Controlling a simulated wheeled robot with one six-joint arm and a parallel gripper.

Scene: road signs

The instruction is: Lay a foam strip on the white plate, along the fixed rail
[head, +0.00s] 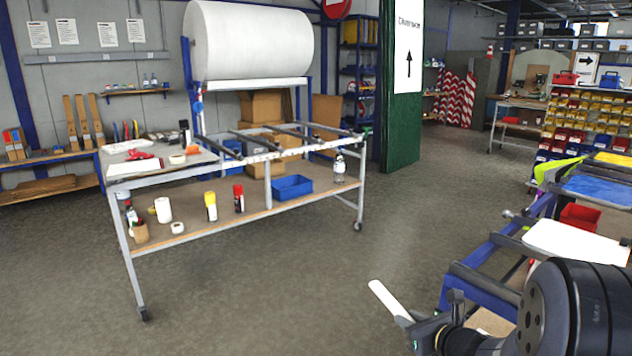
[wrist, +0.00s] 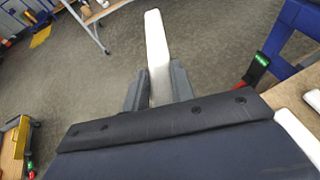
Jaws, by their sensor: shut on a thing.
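My gripper (head: 418,325) is low at the right of the head view, shut on a white foam strip (head: 388,298). The strip sticks out past the fingers to the upper left, over the floor. In the wrist view the strip (wrist: 156,45) stands between the two grey fingers of my gripper (wrist: 158,84). The white plate (head: 578,241) lies on a blue-framed table at the right, beyond my gripper and apart from the strip. My arm hides part of that table. I cannot make out the fixed rail on the plate.
The blue table frame (head: 468,285) is close to my gripper on the right. A red bin (head: 581,217) stands behind the plate. A grey wheeled workbench (head: 250,205) with a large white roll (head: 248,42) stands at the left. Open floor (head: 290,290) lies between.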

